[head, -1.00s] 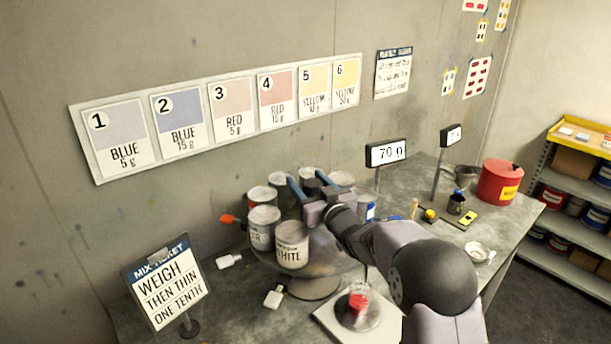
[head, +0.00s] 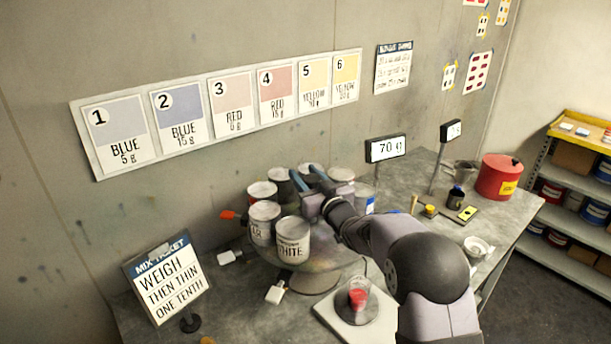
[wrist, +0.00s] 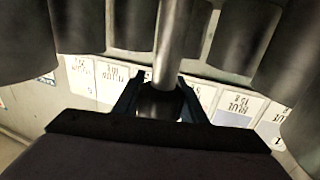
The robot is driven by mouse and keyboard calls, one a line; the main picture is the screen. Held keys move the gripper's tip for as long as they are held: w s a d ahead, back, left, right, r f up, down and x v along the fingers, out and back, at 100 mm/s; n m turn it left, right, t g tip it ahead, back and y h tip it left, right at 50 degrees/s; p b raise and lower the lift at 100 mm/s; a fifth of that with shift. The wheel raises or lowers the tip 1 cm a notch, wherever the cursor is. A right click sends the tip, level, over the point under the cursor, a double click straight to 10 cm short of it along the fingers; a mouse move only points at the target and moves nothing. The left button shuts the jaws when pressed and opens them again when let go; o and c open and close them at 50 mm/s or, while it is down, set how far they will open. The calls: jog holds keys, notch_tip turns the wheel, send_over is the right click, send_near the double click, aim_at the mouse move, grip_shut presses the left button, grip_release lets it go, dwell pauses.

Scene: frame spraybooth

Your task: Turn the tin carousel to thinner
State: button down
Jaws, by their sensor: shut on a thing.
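The tin carousel (head: 318,268) is a round turntable on the bench with several tins around its rim. A tin reading WHITE (head: 292,241) is at the front. A tin with a partly readable label (head: 263,222) is left of it, and a tin with a blue label patch (head: 364,197) is at the right, partly behind my arm. I cannot read THINNER on any tin. My gripper (head: 308,181) reaches in among the tins over the middle. In the wrist view my gripper (wrist: 160,88) is shut on the upright metal post (wrist: 174,45), with dark tins around it.
A mix ticket sign (head: 168,280) stands at front left. A red can (head: 499,177) and small tools are at the right. The wall is close behind the carousel.

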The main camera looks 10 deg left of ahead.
jog(key=shift+r+y, duration=0.1)
jog(key=shift+y, duration=0.2)
jog(key=n+g+y+p, duration=0.1)
jog(key=n+g+y, duration=0.1)
jog(key=g, duration=0.1)
jog(key=s+a+n+g+y+p, duration=0.1)
jog(key=n+g+y, duration=0.2)
jog(key=s+n+g+y+p, duration=0.1)
jog(key=n+g+y, duration=0.1)
jog(key=n+g, duration=0.1)
jog(key=shift+s+a+g+p, duration=0.1)
jog(key=shift+a+g+p, duration=0.3)
jog(key=shift+g, duration=0.2)
jog(key=shift+s+n+g+y, duration=0.2)
jog(key=shift+n+g+y, duration=0.2)
jog(key=shift+n+g, duration=0.2)
jog(key=c, duration=1.1)
grip_release()
jog(key=shift+b, duration=0.3)
